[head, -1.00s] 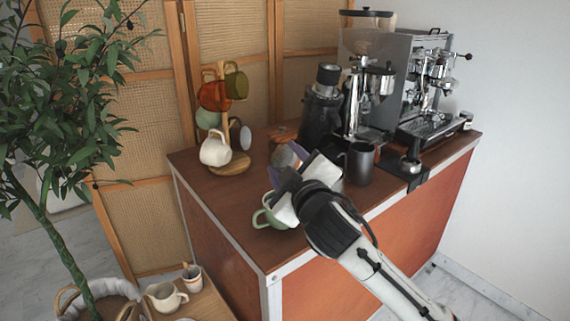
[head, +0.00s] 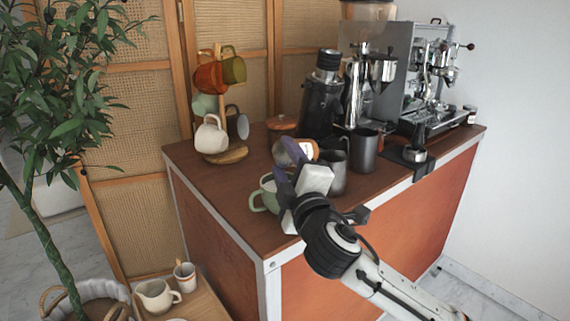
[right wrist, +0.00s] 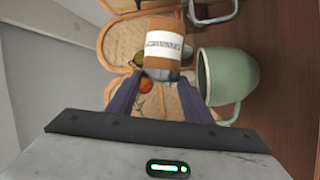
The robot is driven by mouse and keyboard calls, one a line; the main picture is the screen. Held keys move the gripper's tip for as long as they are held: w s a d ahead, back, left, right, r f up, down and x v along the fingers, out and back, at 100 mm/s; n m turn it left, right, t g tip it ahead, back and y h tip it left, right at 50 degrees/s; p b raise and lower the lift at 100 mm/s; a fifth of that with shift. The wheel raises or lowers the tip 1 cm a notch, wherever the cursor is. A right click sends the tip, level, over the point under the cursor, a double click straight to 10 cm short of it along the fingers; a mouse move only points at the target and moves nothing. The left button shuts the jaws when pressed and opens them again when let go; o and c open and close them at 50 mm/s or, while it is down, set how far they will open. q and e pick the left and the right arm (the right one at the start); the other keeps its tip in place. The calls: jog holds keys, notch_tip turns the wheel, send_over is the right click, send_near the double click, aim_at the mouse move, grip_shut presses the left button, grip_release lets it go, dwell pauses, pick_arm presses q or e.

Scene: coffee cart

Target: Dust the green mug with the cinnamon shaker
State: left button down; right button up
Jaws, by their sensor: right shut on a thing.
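The cinnamon shaker (head: 291,150), a brown cylinder with a white label, is tilted well over in the jaws of my right gripper (head: 288,163). In the right wrist view the shaker (right wrist: 165,42) sits between the dark fingers, with a greyish end toward my palm. The green mug (head: 267,191) stands upright on the cart top, left of my gripper and partly hidden by it. In the right wrist view the mug (right wrist: 228,76) is just right of the shaker, apart from it in the picture. Whether the shaker is over the mug's opening, I cannot tell. My left gripper is out of view.
Metal pitchers (head: 364,151) stand right of my gripper. Behind are a grinder (head: 320,105) and an espresso machine (head: 425,75). A mug tree with a white mug (head: 212,137) stands at the back left. The cart top's front left is clear.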

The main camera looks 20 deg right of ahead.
jog(key=shift+f+n, duration=0.3)
jog(key=shift+n, duration=0.1)
jog(key=shift+s, duration=0.15)
dwell(0.4)
notch_tip(320, 180, up, 2)
jog(key=shift+r+p, duration=0.2)
jog(key=shift+p, duration=0.95)
notch_tip(320, 180, down, 3)
jog(key=shift+r+b, duration=0.2)
jog(key=shift+b, duration=0.8)
jog(key=shift+r, duration=0.1)
